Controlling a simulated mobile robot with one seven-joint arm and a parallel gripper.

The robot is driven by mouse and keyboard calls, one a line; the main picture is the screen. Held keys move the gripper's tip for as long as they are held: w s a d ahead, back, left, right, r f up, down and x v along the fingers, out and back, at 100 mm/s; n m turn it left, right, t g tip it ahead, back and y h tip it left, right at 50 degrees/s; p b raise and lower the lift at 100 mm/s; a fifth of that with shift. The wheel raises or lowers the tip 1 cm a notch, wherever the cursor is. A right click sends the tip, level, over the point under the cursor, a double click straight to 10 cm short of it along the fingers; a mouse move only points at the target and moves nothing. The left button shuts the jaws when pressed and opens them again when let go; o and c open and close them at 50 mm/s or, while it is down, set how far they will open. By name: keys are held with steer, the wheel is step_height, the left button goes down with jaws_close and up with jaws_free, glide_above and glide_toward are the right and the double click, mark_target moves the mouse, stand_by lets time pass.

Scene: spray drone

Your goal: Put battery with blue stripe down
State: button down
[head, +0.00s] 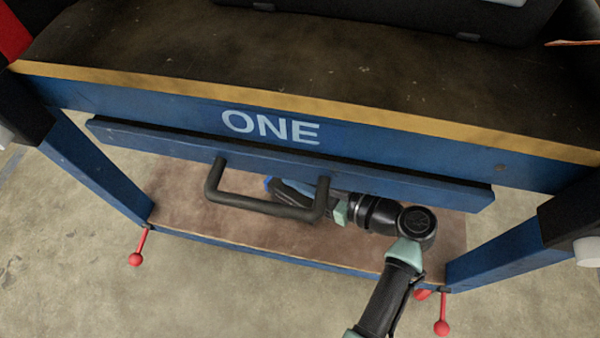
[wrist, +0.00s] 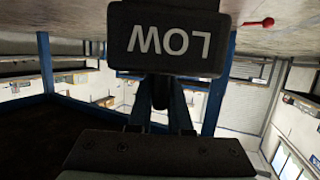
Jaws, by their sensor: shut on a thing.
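In the wrist view, a black block marked LOW (wrist: 168,40), upside down in the picture, is at the end of my gripper (wrist: 160,84). My gripper is shut on this block, which I take as the battery; no blue stripe shows on the face in view. In the head view, my gripper (head: 296,194) reaches left under the bench, behind the black handle and below the drawer front. A small bright blue patch shows at its tip; I cannot tell whether it is the stripe. The drawer front hides most of the battery.
The blue bench marked ONE has a drawer front (head: 400,177) with a black handle (head: 262,207) close to my gripper. Its brown lower shelf (head: 190,205) looks bare where visible. Blue legs stand on both sides. A black case (head: 400,12) rests on the bench top.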

steer(key=shift+w+f, duration=0.1)
steer(key=shift+f, duration=0.45)
steer(key=shift+f+b, duration=0.15)
steer(key=shift+b, duration=0.25)
steer(key=c, duration=0.8)
jaws_free()
steer(key=shift+f, duration=0.1)
steer(key=shift+c, duration=0.2)
